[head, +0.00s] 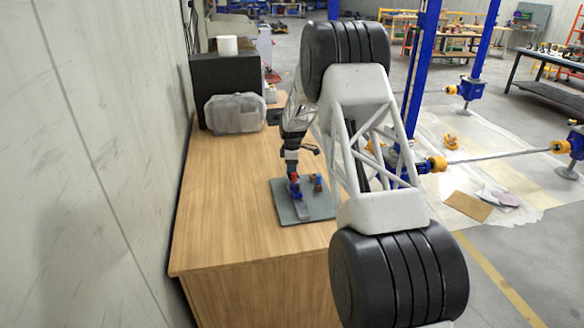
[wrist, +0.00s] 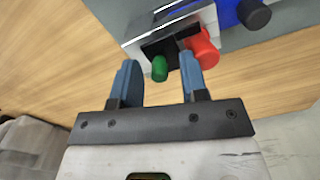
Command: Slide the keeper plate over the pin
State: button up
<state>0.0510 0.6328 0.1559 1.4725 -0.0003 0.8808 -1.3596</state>
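My gripper (wrist: 158,62) is open in the wrist view, its two blue fingers apart. A small green knob (wrist: 160,69) sits between them with a gap on the left; the right finger is close to a red cylinder (wrist: 204,47). A dark flat piece (wrist: 160,46), perhaps the keeper plate, lies beside the knob against a shiny metal block (wrist: 172,22). I cannot tell which part is the pin. In the head view my gripper (head: 293,178) is low over the grey base plate (head: 285,212), and small fixture details are hard to make out.
A blue part with a black knob (wrist: 254,14) stands near the red cylinder. A grey cloudy case (head: 235,113) and a black box (head: 226,75) stand at the back. The front of the wooden table (head: 225,235) is clear.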

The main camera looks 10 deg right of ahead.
jog(key=shift+w, duration=0.2)
jog(key=shift+w, duration=1.3)
notch_tip(320, 180, up, 9)
jog(key=s, duration=0.1)
jog(key=s+a+r+m, duration=0.2)
jog(key=s+r+m, duration=0.3)
jog(key=s+r, duration=1.1)
jog(key=shift+s+r+t, duration=0.25)
jog(key=shift+s+t, duration=0.15)
jog(key=shift+s, duration=1.5)
jog(key=shift+w, duration=0.1)
